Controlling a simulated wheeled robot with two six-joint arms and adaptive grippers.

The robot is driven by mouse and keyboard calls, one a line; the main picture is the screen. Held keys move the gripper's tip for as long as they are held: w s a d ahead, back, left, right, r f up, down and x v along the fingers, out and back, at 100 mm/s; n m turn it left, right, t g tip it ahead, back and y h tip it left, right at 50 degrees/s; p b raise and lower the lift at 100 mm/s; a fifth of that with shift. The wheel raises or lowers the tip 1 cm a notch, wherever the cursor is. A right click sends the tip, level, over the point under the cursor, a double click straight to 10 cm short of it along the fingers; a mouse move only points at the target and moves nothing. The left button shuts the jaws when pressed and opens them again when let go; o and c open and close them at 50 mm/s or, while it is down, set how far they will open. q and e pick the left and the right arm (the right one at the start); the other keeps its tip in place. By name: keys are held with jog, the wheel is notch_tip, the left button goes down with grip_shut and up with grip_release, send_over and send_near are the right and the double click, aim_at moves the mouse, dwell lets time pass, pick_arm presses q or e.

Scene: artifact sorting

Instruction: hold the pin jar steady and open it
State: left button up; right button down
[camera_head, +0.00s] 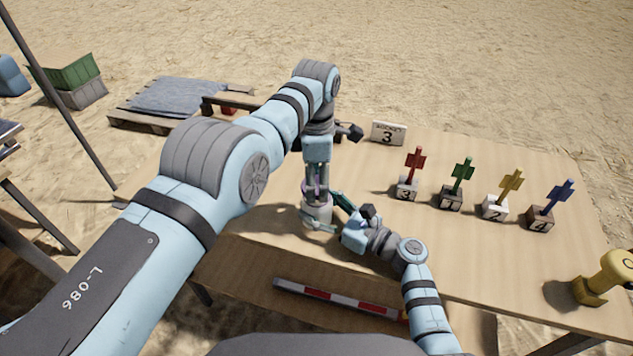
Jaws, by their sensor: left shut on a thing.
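The pin jar (318,212) is a small pale, round jar standing near the front left of the wooden table. My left gripper (317,188) points straight down over it and is shut on its purple top part, which shows between the fingers. Whether this top sits on the jar or is lifted a little cannot be told. My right gripper (333,212) comes in low from the right, with its fingertips at the jar's side. The fingers seem to lie on either side of the jar, but their grip on it is partly hidden.
Four coloured pins, red (415,160), green (463,172), yellow (511,182) and blue (560,196), stand in numbered blocks at the right. A sign marked 3 (388,133) stands behind. A yellow tool (602,280) is at the right edge. A red-white bar (335,298) lies below.

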aim_at(316, 185)
pick_arm(q)
jog(key=shift+r, duration=0.35)
jog(key=shift+r, duration=2.05)
pick_arm(e)
jog(key=shift+c, duration=2.4)
grip_release()
